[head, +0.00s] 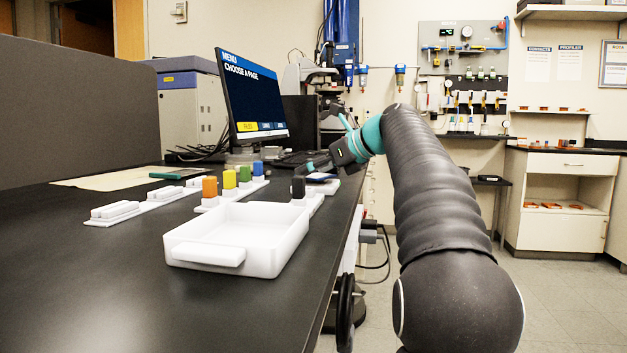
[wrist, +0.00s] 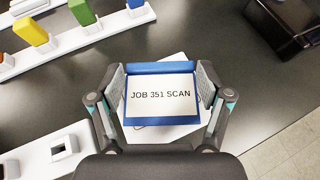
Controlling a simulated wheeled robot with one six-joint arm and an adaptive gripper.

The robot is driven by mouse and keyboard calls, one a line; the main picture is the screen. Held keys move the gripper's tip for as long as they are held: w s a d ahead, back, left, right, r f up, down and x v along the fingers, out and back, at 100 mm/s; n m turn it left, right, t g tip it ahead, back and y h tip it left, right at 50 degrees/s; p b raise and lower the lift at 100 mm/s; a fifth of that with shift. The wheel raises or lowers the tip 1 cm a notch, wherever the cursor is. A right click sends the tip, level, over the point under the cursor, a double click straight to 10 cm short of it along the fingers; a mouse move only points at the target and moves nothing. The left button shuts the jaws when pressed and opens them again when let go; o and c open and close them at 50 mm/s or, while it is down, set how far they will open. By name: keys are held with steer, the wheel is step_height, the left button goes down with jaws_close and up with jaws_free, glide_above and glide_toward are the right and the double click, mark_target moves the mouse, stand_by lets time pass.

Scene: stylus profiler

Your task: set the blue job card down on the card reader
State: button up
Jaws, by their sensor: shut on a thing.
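The blue job card (wrist: 163,67) has a white label reading "JOB 351 SCAN" and lies face up between the two fingers of my gripper (wrist: 161,88). The fingers are shut on its left and right edges. The white card reader (wrist: 175,132) is under the card in the wrist view, with only its edges showing around it. In the head view my gripper (head: 322,164) is low at the bench's right edge, just above the reader (head: 328,187). A dark blue edge of the card (head: 320,177) shows there. I cannot tell whether card and reader touch.
A white tray (head: 242,222) stands nearer on the black bench. Behind it, white racks hold orange (head: 209,187), yellow and green blocks; a black block (head: 298,187) stands beside the tray. A monitor (head: 252,95) and keyboard are farther back.

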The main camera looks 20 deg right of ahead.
steer(key=shift+f, duration=0.4)
steer(key=o, duration=0.8)
steer(key=shift+r, duration=0.15)
steer(key=shift+s+d+r, duration=0.15)
steer(key=shift+r, duration=0.05)
steer(key=p+v, duration=0.2)
steer(key=v, duration=0.9)
steer(key=shift+s+d+r, duration=0.1)
steer(key=shift+s+d, duration=0.05)
steer(key=shift+s, duration=0.05)
